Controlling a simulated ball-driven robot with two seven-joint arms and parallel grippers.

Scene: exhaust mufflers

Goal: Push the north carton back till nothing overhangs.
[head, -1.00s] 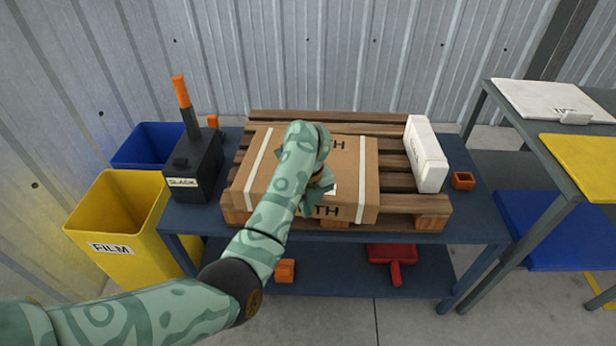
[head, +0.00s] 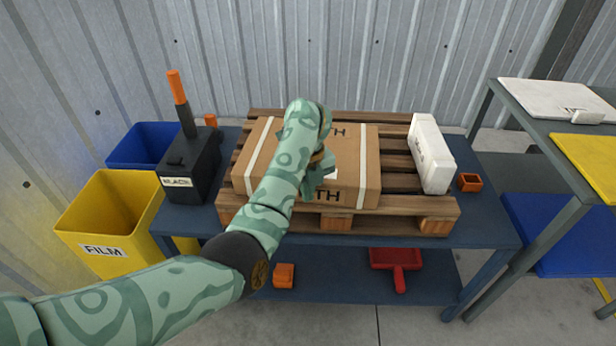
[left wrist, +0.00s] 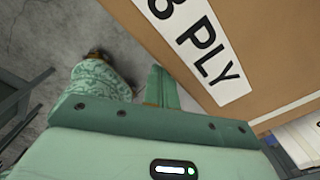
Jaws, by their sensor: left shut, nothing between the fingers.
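The north carton (head: 352,162) is brown with two white straps and lettering ending in "TH" on its top and front. It lies flat on the wooden pallet (head: 437,203), and a strip of the pallet's front deck and blocks shows below its front face. My left arm crosses over the carton's middle and hides part of its top and front. My left gripper (head: 318,178) is shut and empty at the carton's front side.
A black "SLACK" tool (head: 192,160) with an orange handle stands on the blue table (head: 487,218), left of the pallet. A yellow "FILM" bin (head: 100,213) is further left.

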